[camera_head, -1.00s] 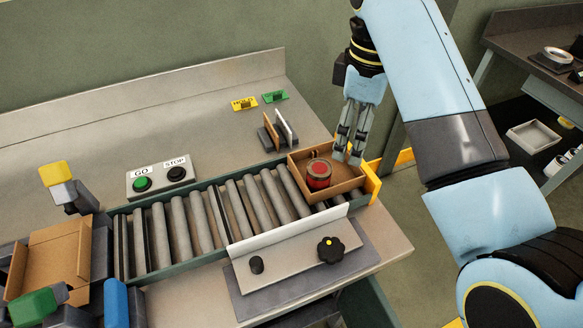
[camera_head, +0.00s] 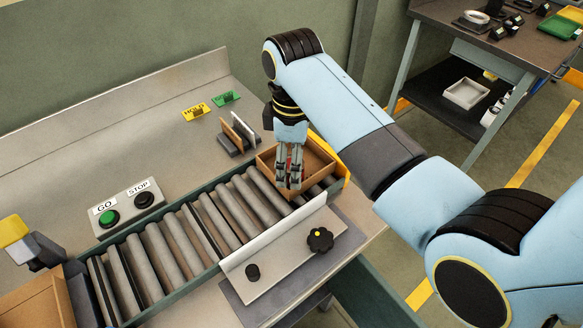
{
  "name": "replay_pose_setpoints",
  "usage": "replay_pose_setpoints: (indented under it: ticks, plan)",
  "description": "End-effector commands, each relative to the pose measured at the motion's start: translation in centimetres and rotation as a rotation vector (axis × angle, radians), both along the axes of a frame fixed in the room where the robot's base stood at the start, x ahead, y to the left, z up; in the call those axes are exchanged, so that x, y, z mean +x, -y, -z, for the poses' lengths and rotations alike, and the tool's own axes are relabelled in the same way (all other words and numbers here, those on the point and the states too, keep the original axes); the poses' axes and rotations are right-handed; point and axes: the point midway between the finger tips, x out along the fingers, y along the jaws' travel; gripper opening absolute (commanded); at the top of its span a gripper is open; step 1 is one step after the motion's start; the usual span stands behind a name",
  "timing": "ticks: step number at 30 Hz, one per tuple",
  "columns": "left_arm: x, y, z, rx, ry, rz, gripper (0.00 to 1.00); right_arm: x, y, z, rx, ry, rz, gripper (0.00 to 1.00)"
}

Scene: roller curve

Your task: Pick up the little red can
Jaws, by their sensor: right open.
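The little red can is mostly hidden behind the fingers of my right gripper (camera_head: 289,182); a strip of red (camera_head: 291,158) shows between them. The can is in the open brown box (camera_head: 320,162) at the far right end of the roller conveyor. My right gripper points down over the box's left part, with its fingers in front of the can. It is open, and I cannot tell whether the fingers touch the can. My left gripper is not in view.
A white guide plate (camera_head: 277,240) with a black knob (camera_head: 320,240) runs along the conveyor's front. A yellow end stop (camera_head: 344,166) stands beyond the box. The GO and STOP button panel (camera_head: 127,206) and an upright divider holder (camera_head: 236,133) lie behind the rollers (camera_head: 205,225).

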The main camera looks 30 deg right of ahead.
Motion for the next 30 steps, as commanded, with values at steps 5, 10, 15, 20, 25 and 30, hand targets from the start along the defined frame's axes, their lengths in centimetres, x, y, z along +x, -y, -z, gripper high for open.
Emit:
replay_pose_setpoints:
  ticks: [5, 10, 15, 20, 25, 30]
  plan:
    - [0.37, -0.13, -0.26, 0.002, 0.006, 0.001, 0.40, 0.05, 0.00, 1.27, 0.000, 0.001, 0.001, 0.73]
    - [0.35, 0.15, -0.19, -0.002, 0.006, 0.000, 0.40, 0.06, 0.00, 1.31, 0.000, 0.001, 0.000, 0.73]
    - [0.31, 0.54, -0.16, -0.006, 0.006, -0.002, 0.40, 0.06, 0.00, 1.29, 0.000, 0.002, 0.000, 0.52]
    - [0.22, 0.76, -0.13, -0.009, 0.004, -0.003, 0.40, 0.06, 0.00, 1.27, 0.000, 0.002, 0.000, 0.31]
    - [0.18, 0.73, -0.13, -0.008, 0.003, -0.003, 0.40, 0.07, 0.01, 1.27, 0.000, 0.002, 0.000, 0.09]
    - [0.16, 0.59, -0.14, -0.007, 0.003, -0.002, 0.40, 0.09, 0.00, 1.24, 0.000, 0.002, 0.000, 0.08]
